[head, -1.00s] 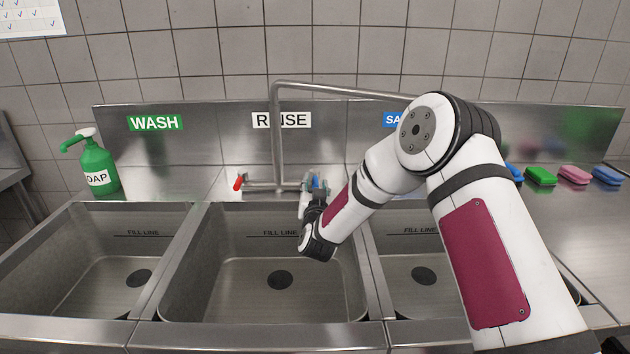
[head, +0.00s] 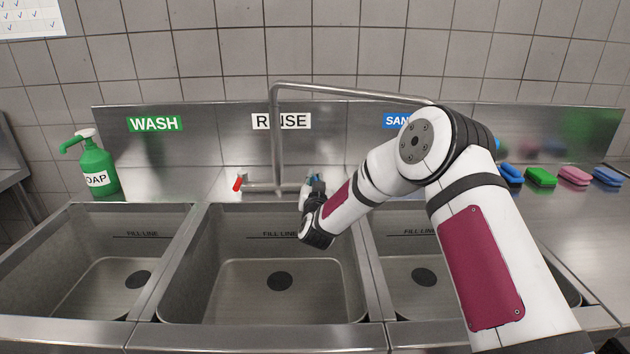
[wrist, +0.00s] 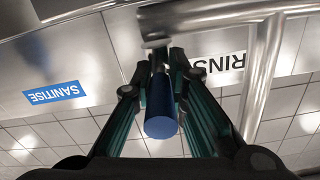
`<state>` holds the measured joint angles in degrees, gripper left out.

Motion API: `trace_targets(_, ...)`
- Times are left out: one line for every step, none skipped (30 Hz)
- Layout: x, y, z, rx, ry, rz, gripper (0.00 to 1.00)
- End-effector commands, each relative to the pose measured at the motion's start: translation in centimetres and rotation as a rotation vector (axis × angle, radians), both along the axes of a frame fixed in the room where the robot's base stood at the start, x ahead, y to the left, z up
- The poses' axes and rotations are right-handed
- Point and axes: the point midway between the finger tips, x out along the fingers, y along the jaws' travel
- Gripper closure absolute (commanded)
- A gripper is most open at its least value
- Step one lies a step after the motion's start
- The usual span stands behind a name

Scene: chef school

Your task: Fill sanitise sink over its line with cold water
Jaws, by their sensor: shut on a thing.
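The sanitise sink (head: 386,225) is the right basin, partly hidden by my arm. Its fill line and drain show, and I see no water in the visible part. The tap spout (head: 340,87) rises behind the rinse sink (head: 205,250) and runs right, its end hidden behind my arm. The red hot handle (head: 238,182) is on the left of the tap. The blue cold handle (wrist: 160,115) is on the right, between my fingers in the wrist view. My gripper (head: 313,187) is shut on it; the head view mostly hides the grip.
The wash sink (head: 60,240) is at the left, with a green soap bottle (head: 96,168) behind it. Green (head: 540,177), pink (head: 574,175) and blue sponges (head: 607,176) lie on the right counter. The steel backsplash (head: 200,150) stands close behind the tap.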

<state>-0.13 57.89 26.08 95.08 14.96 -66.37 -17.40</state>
Motion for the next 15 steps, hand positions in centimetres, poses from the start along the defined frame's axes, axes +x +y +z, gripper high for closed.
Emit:
trace_targets(0.1, 0.0, 0.1, 0.001, -0.003, 0.0, 1.0)
trace_targets(0.2, 0.0, 0.2, 0.001, -0.004, 0.001, 1.0)
trace_targets(0.2, -0.1, 0.2, 0.001, -0.005, 0.005, 1.0)
trace_targets(0.2, -0.1, 0.2, 0.0, -0.005, 0.012, 1.0)
trace_targets(0.3, -0.2, 0.2, 0.0, -0.007, 0.021, 1.0)
trace_targets(0.3, -0.3, 0.3, 0.0, -0.01, 0.038, 1.0)
trace_targets(0.3, -0.4, 0.3, 0.0, -0.01, 0.054, 1.0)
trace_targets(0.4, -0.4, 0.3, 0.0, -0.01, 0.074, 1.0)
trace_targets(0.4, -0.6, 0.2, 0.0, -0.011, 0.1, 1.0)
trace_targets(0.4, -0.7, 0.2, -0.001, -0.011, 0.121, 1.0)
trace_targets(0.5, -0.8, 0.2, -0.001, -0.011, 0.143, 1.0)
trace_targets(0.5, -0.9, 0.2, -0.001, -0.012, 0.171, 1.0)
trace_targets(0.5, -0.9, 0.2, 0.0, -0.012, 0.191, 1.0)
trace_targets(0.6, -1.1, 0.2, -0.001, -0.012, 0.21, 1.0)
trace_targets(0.6, -1.1, 0.2, -0.001, -0.013, 0.235, 1.0)
